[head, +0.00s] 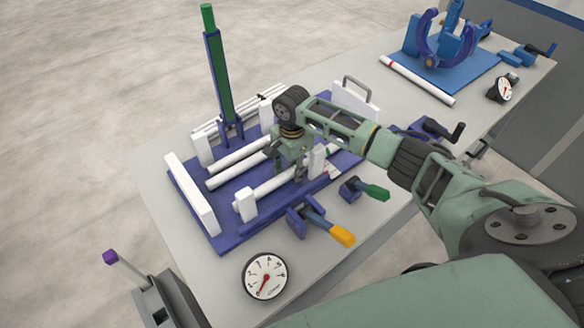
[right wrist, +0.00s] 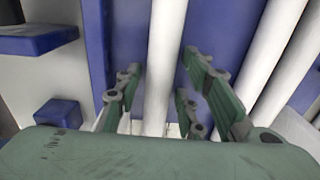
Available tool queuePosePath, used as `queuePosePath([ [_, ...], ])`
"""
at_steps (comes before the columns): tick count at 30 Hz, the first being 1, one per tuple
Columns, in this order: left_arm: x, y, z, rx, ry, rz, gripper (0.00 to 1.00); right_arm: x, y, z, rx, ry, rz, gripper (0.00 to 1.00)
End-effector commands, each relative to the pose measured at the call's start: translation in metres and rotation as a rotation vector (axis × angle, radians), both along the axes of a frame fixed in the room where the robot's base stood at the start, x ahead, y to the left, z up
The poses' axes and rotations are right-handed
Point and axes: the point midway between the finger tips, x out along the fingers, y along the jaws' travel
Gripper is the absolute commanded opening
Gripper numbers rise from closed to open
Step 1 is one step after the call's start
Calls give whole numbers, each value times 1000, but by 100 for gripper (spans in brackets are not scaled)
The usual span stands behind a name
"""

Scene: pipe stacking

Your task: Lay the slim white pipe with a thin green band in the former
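The former is a blue bed (head: 232,238) with white side posts, and several white pipes lie in it. One white pipe (head: 268,188) runs under my right gripper (head: 290,174). In the right wrist view, this pipe (right wrist: 165,50) passes between the spread fingers (right wrist: 163,98), with gaps on both sides. A small green mark shows just right of the gripper, but I cannot tell which pipe carries it. The gripper and arm hide part of the former. My left gripper is not in view.
A dial gauge (head: 265,277) lies at the table's front. A yellow-handled clamp (head: 340,235) and a green-handled clamp (head: 375,191) border the former. A tall green post (head: 219,80) stands behind. A red-banded pipe (head: 420,81) lies by a blue fixture (head: 460,75).

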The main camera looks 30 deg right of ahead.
Motion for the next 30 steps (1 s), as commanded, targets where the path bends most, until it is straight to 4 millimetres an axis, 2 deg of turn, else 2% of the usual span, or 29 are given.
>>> queuePosePath([
  [10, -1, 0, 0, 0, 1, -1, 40, 0, 0, 1, -1, -1, 0, 42],
  [14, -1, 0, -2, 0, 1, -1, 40, 1, 0, 12, 0, -2, 0, 42],
  [24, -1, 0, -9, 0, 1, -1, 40, 1, 0, 81, 2, -4, 0, 42],
  [30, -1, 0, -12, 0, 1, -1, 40, 1, 1, 112, 1, -1, 0, 42],
])
